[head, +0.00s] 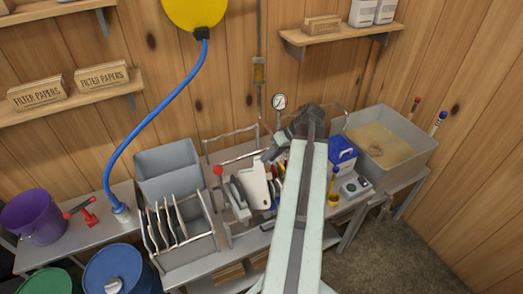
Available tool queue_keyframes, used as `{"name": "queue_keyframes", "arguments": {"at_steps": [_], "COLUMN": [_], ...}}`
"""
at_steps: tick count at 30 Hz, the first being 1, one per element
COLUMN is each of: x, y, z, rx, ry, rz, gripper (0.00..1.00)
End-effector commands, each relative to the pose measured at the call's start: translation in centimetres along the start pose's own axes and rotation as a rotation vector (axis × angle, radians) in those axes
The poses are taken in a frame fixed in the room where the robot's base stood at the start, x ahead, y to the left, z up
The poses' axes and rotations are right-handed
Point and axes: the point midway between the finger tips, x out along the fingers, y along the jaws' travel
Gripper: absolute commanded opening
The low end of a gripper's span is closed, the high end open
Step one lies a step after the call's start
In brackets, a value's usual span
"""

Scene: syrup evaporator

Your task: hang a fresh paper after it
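Two boxes labelled FILTER PAPERS stand on the left wall shelf, one (37,92) at the left and one (102,75) to its right. On the bench in the middle is a press-like rack (240,212) with several upright plates. A white sheet or plate (257,187) stands upright among them; I cannot tell which it is. My gripper (272,152) is above and behind this rack, at the far end of my arm. Its fingers are small and dark, and I cannot make out whether they hold anything. My arm hides the rack's right part.
A grey bin (168,163) and a rack of upright frames (175,240) stand left of the press. A pan of amber liquid (388,145) is at the right. A blue hose (148,125) hangs at the left. A blue-and-white box (342,155) and a scale (354,188) sit right of my arm.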

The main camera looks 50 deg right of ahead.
Motion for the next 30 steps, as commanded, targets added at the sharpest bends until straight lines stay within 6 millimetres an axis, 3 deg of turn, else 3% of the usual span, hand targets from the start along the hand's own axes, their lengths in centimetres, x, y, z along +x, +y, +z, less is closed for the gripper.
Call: {"name": "queue_keyframes", "arguments": {"at_steps": [8, 19, 28, 30], "x": [1.4, 7.6, 7.8, 7.8], "y": [0.2, 0.3, 0.0, 0.0], "z": [0.2, 0.3, 0.0, 0.0], "rx": [0.001, 0.000, 0.001, 0.001], "ry": [0.000, -0.001, 0.000, 0.000], "rz": [0.001, 0.000, 0.001, 0.001], "gripper": [0.29, 0.29, 0.29, 0.12]}}
